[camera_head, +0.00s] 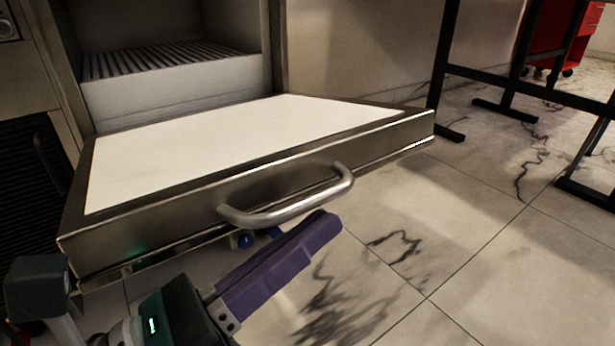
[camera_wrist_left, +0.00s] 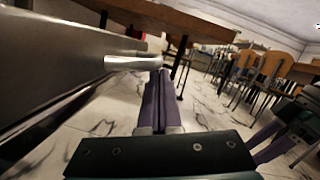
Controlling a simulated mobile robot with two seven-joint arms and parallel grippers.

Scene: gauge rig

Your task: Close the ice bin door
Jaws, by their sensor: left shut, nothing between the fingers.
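The ice bin door (camera_head: 210,153) is swung down and lies open, roughly flat, in front of the bin opening (camera_head: 170,65). It has a white inner panel and a metal frame. Its curved metal handle (camera_head: 290,205) sticks out from the front edge. My left gripper (camera_head: 325,228) has purple fingers and is shut and empty, just below the handle in the head view. In the left wrist view the gripper (camera_wrist_left: 158,85) points ahead, with the handle (camera_wrist_left: 132,63) close to its fingertips and the door (camera_wrist_left: 60,70) along the left. I cannot tell whether they touch.
A dark metal table frame (camera_head: 445,60) stands on the tiled floor at the right, near the door's far corner. A red cabinet (camera_head: 556,40) is farther back. The left wrist view shows chairs (camera_wrist_left: 262,75) and a wooden table (camera_wrist_left: 150,15).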

